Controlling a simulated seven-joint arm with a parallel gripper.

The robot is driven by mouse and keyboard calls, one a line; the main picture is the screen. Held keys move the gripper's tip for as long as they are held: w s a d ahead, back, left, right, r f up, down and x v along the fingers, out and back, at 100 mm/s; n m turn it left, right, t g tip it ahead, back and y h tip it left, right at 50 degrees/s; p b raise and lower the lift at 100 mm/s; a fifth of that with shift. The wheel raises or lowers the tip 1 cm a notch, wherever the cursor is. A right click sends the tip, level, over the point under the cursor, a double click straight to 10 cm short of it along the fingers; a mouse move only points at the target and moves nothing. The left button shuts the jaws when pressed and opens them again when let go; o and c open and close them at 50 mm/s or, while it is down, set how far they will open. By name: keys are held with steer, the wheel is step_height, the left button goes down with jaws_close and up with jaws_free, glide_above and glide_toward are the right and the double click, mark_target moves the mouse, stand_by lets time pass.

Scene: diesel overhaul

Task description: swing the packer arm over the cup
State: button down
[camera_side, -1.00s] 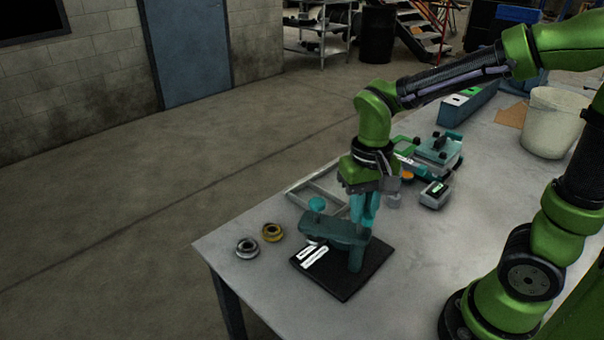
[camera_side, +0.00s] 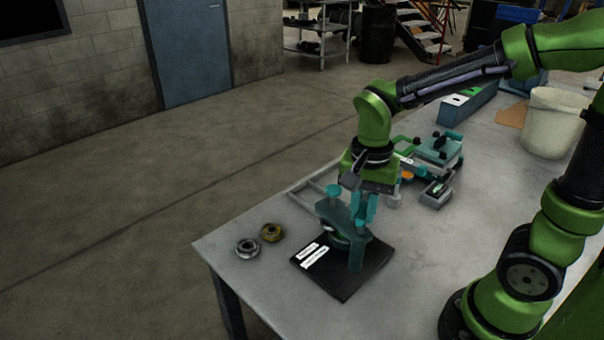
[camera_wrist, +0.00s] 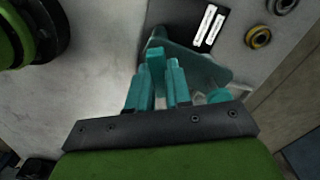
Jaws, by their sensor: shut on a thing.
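The packer arm (camera_side: 345,218) is a teal bar on a post, standing on a black base plate (camera_side: 325,277) with two white labels. A round teal knob (camera_side: 333,191) shows at its far end. My gripper (camera_side: 360,212) is at the arm; its teal fingers point down. In the wrist view my gripper (camera_wrist: 154,78) is shut on an upright teal peg of the packer arm (camera_wrist: 200,68). A dark round part with a pale edge (camera_side: 337,241) shows partly under the arm; I cannot tell whether it is the cup.
A silver ring (camera_side: 247,248) and a gold ring (camera_side: 271,233) lie left of the plate. A grey frame (camera_side: 312,188) lies behind it. A teal fixture (camera_side: 437,150) and small grey box (camera_side: 435,193) stand right. A white bucket (camera_side: 552,122) is farther right. The front table is clear.

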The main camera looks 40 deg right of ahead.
steer(key=shift+m, duration=0.9)
steer(key=m, duration=0.3)
steer(key=c, duration=1)
jaws_free()
steer(key=shift+c, duration=0.2)
steer(key=shift+r, duration=0.1)
steer(key=shift+r, duration=2.65)
